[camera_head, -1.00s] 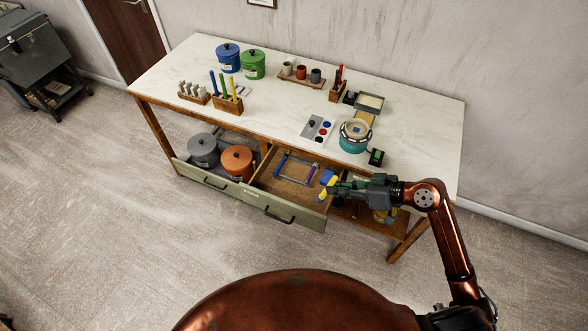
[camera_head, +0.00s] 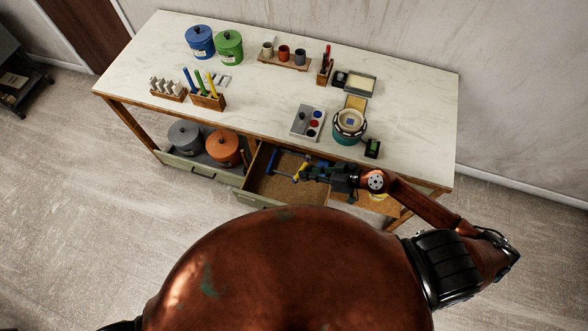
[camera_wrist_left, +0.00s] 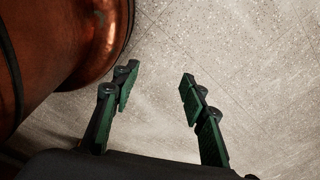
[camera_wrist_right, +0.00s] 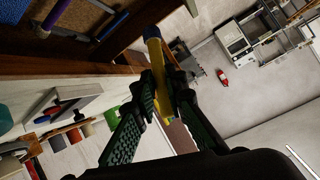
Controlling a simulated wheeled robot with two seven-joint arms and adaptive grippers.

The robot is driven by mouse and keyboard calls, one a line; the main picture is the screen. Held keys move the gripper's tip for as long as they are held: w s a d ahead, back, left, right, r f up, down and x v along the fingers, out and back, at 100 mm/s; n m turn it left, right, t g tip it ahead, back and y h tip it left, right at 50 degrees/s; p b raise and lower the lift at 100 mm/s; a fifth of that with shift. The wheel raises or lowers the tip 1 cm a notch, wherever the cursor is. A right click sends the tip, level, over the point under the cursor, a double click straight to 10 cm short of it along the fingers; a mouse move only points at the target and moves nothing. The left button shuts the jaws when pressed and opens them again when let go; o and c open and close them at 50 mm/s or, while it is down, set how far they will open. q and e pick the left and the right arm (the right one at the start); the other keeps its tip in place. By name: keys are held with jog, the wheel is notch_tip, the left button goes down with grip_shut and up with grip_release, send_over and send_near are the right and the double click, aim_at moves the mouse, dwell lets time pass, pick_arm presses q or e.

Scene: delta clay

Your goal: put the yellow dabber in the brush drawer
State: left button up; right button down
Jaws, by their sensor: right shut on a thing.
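The yellow dabber (camera_head: 299,171) has a blue end. My right gripper (camera_head: 312,173) is shut on it. In the right wrist view the dabber (camera_wrist_right: 158,62) sits between the fingers (camera_wrist_right: 158,90), its blue end pointing away from my palm. The open drawer (camera_head: 262,187) has a brown floor and hangs under the table. In the head view the dabber overlaps the drawer's right part; its height above the floor is unclear. Blue and purple tools (camera_wrist_right: 115,25) lie in the drawer. My left gripper (camera_wrist_left: 155,90) is open and empty above the floor.
The white table (camera_head: 260,105) holds a teal pot (camera_head: 347,138), a paint tray (camera_head: 307,122), brush holders and lidded jars. A grey pot (camera_head: 185,136) and an orange pot (camera_head: 223,148) stand in another drawer (camera_head: 198,168). My body hides part of the open drawer's front.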

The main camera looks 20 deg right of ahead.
notch_tip(320, 180, down, 4)
jog(key=s+f, duration=0.1)
jog(key=s, duration=0.1)
jog(key=shift+m, duration=0.3)
jog(key=w+a+f+b, duration=0.1)
jog(key=w+f+b, duration=0.1)
jog(key=w+f, duration=0.2)
jog(key=w+a+f+b, duration=0.1)
jog(key=w+f+b, duration=0.1)
jog(key=w+f, duration=0.2)
jog(key=w+a+f+b, duration=0.1)
jog(key=w+f+b, duration=0.1)
jog(key=w+f, duration=0.2)
jog(key=shift+a+f, duration=0.2)
jog(key=shift+a, duration=0.1)
pick_arm(q)
jog(key=f, duration=0.1)
jog(key=w+f, duration=0.1)
jog(key=f, duration=0.3)
jog(key=shift+w+d+f, duration=0.15)
jog(key=shift+w+d, duration=0.05)
jog(key=shift+w, duration=0.05)
pick_arm(e)
jog(key=shift+r, duration=0.15)
